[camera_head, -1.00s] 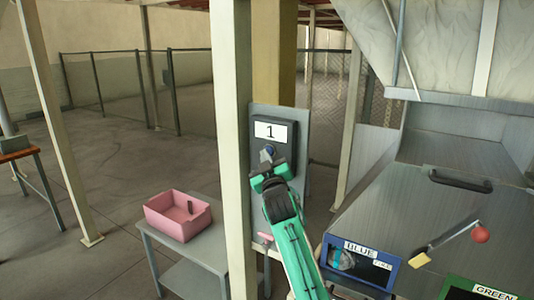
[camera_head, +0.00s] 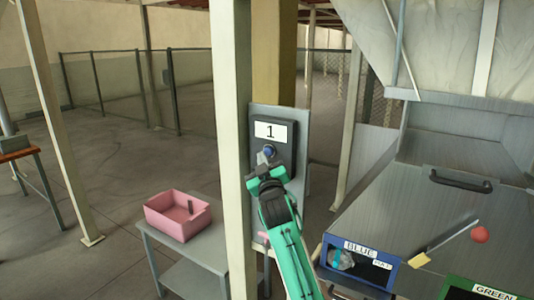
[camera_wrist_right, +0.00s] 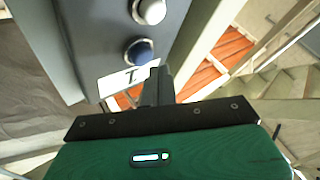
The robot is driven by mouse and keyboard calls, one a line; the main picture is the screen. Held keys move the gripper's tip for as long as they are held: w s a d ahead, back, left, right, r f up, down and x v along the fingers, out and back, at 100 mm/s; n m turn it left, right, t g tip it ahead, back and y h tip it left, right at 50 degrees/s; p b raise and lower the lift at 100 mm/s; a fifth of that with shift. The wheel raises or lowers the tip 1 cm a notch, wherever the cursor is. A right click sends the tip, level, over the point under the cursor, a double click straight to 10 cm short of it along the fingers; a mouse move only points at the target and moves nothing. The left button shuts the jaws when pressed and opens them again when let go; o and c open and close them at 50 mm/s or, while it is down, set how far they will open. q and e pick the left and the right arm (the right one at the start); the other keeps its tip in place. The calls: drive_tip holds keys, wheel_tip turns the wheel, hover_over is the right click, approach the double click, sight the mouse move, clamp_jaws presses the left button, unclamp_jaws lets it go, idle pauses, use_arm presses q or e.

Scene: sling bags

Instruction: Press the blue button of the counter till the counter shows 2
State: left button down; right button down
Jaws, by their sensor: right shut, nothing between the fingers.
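The counter (camera_head: 288,144) is a dark box on a grey panel fixed to a post. Its white display (camera_head: 270,132) reads 1. The blue button (camera_head: 270,151) sits just below the display. My right gripper (camera_head: 264,157) is shut and empty, with its fingertips just in front of the button and partly covering it. In the right wrist view the display shows upside down, with the blue button (camera_wrist_right: 138,51) close to the dark fingertips (camera_wrist_right: 159,76); a gap seems to show between them. A silver round knob (camera_wrist_right: 150,11) lies beyond the blue button. My left gripper is not in view.
A pink bin (camera_head: 178,215) stands on a small grey table left of the post (camera_head: 231,100). At right, a sloped metal surface holds a blue box (camera_head: 357,264) labelled BLUE, a green box (camera_head: 478,290), and a yellow-handled tool (camera_head: 440,246) near a red ball (camera_head: 480,235).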

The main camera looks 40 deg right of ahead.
drive_tip(key=a, duration=0.1)
drive_tip(key=s+a, duration=0.1)
drive_tip(key=a, duration=0.1)
drive_tip(key=s+a, duration=0.1)
drive_tip(key=shift+a, duration=0.35)
idle(0.4)
